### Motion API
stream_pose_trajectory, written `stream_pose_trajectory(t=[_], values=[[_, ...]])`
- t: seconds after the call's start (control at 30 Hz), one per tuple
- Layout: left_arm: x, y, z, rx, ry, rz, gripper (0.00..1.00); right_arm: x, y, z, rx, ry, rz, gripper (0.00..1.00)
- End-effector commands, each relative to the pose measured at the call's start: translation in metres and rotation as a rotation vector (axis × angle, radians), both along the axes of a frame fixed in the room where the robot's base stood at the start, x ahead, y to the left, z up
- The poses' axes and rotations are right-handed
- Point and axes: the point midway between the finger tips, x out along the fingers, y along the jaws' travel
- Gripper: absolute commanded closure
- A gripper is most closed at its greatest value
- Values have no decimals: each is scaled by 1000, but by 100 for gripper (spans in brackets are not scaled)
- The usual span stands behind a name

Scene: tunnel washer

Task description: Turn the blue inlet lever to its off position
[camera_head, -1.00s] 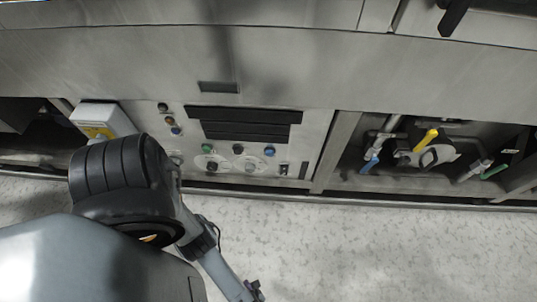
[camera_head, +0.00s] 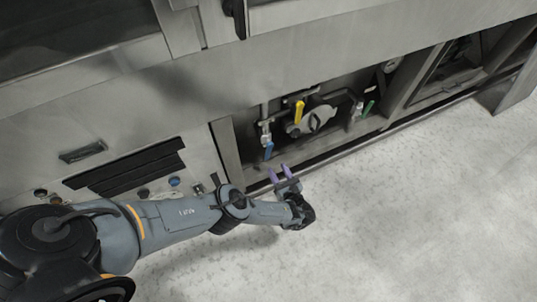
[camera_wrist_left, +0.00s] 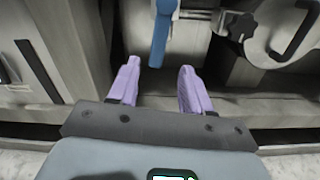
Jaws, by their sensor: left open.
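The blue inlet lever (camera_head: 268,150) hangs down from a valve on a pipe in the open bay of the machine. In the left wrist view the blue lever (camera_wrist_left: 160,38) hangs near the top centre, beyond the fingertips and in line with the gap between them. My left gripper (camera_head: 279,171) is in front of the bay, just below the lever in the head view. Its purple fingers are apart and empty in the left wrist view (camera_wrist_left: 157,78). It does not appear to touch the lever. My right gripper is not in view.
A yellow lever (camera_head: 299,112) and a round grey fitting (camera_head: 318,119) sit right of the blue lever. A green lever (camera_head: 369,107) is further right. A frame post (camera_head: 227,150) bounds the bay on the left. The speckled floor (camera_head: 400,210) is clear.

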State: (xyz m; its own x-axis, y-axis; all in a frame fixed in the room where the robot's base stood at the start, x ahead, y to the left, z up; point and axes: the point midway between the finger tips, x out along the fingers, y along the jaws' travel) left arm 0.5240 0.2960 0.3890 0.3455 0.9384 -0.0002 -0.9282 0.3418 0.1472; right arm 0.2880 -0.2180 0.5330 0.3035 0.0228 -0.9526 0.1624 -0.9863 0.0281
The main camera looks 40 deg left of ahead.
Motion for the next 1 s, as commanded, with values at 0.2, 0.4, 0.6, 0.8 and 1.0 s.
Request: stream_pose_trajectory(t=[0.2,0.4,0.6,0.8,1.0], values=[[12,36,-2,1,0,2,51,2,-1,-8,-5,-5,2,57],[22,62,-2,0,0,3,51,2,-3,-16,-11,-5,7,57],[27,77,-2,0,1,1,51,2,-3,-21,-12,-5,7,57],[28,80,-1,0,1,1,51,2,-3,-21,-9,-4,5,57],[28,80,-1,0,1,1,54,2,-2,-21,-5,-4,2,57]])
